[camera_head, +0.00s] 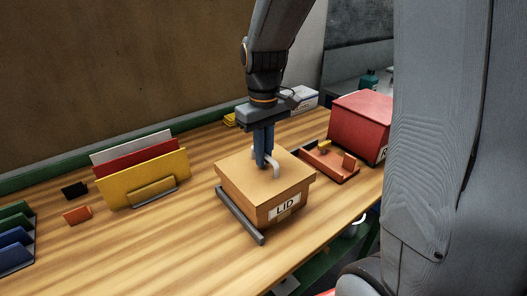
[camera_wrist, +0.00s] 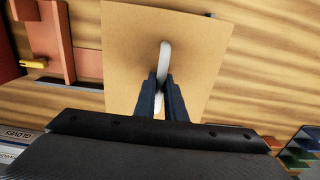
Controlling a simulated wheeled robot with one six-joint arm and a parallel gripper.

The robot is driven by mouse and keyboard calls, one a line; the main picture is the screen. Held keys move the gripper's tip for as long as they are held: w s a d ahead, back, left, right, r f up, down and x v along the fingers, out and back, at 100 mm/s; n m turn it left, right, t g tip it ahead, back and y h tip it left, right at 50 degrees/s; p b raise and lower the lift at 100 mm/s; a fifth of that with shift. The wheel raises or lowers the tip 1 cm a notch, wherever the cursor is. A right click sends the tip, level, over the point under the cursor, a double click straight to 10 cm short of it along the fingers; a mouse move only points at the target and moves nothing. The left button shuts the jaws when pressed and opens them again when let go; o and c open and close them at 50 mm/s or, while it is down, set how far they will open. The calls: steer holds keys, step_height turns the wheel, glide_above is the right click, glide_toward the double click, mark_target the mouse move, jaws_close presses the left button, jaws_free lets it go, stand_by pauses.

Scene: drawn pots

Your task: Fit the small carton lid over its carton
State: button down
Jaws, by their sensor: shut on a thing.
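The carton lid (camera_head: 252,172) is a tan square piece with a light curved handle (camera_head: 276,166) on top. In the wrist view the lid (camera_wrist: 130,60) lies below my gripper (camera_wrist: 160,92), with the handle (camera_wrist: 165,58) between the fingers. Whether the lid is fully seated cannot be told.
A dark bar (camera_head: 240,218) lies along the carton's left side. A red box (camera_head: 362,118) and an orange tray (camera_head: 330,163) stand to the right. Yellow, red and white folders (camera_head: 143,178) stand in a holder at left.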

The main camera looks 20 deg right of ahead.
steer(key=shift+f, duration=0.6)
stand_by(0.7)
steer(key=c, duration=1.7)
jaws_free()
steer(key=shift+c, duration=0.2)
steer(key=shift+r, duration=0.1)
step_height(320, 180, up, 8)
steer(key=shift+f+b, duration=0.15)
steer(key=shift+b, duration=0.9)
